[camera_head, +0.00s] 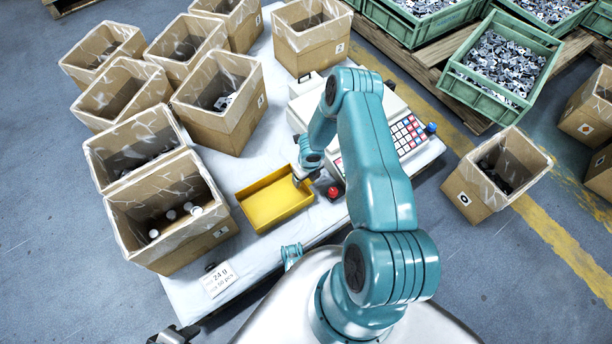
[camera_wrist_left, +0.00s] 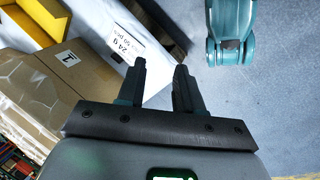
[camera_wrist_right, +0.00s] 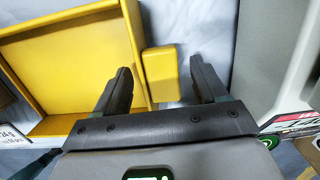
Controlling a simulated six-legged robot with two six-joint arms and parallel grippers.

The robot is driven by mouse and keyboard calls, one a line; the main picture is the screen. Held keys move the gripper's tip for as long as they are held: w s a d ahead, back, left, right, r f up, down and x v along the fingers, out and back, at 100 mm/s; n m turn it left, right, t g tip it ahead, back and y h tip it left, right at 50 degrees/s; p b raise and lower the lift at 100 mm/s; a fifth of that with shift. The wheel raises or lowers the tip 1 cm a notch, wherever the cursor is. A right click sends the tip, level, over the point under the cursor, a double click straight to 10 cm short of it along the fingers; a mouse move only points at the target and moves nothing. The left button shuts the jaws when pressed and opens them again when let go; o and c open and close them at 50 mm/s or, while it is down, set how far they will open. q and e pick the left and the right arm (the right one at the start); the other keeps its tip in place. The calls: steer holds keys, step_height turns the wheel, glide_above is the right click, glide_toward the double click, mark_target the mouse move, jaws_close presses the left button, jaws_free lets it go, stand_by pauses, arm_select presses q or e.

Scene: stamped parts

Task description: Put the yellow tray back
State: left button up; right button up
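The yellow tray (camera_head: 268,212) lies on the white-covered table, right of the cardboard boxes and left of the scale. It is empty. My right gripper (camera_head: 302,181) is over its right edge. In the right wrist view the yellow tray (camera_wrist_right: 75,58) fills the left side, and its small yellow tab (camera_wrist_right: 160,74) shows between the spread fingers of my right gripper (camera_wrist_right: 162,88). A gap shows on both sides of the tab. My left gripper (camera_wrist_left: 158,85) is open and empty; in the head view it is at the bottom left edge.
Cardboard boxes with liners (camera_head: 165,215) stand along the table's left and back. A pale scale with a keypad (camera_head: 404,134) and a red knob (camera_head: 333,192) are beside the tray. A sign (camera_head: 219,279) reads "24 g". Green crates (camera_head: 500,68) stand at the back right.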

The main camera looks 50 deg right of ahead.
steer(key=shift+r, duration=0.1)
steer(key=shift+r+p, duration=0.3)
step_height(320, 180, up, 11)
steer(key=s+p, duration=0.2)
steer(key=p, duration=0.3)
steer(key=a+r+m+y, duration=0.35)
steer(key=a+m, duration=1.15)
steer(key=a, duration=0.6)
steer(key=s+a+r+m, duration=0.3)
steer(key=s+a+m, duration=0.5)
steer(key=m, duration=1.1)
steer(key=shift+a+r+m+g+y, duration=0.35)
steer(key=shift+a+m+g+y, duration=0.1)
steer(key=shift+a, duration=0.65)
steer(key=shift+s, duration=0.1)
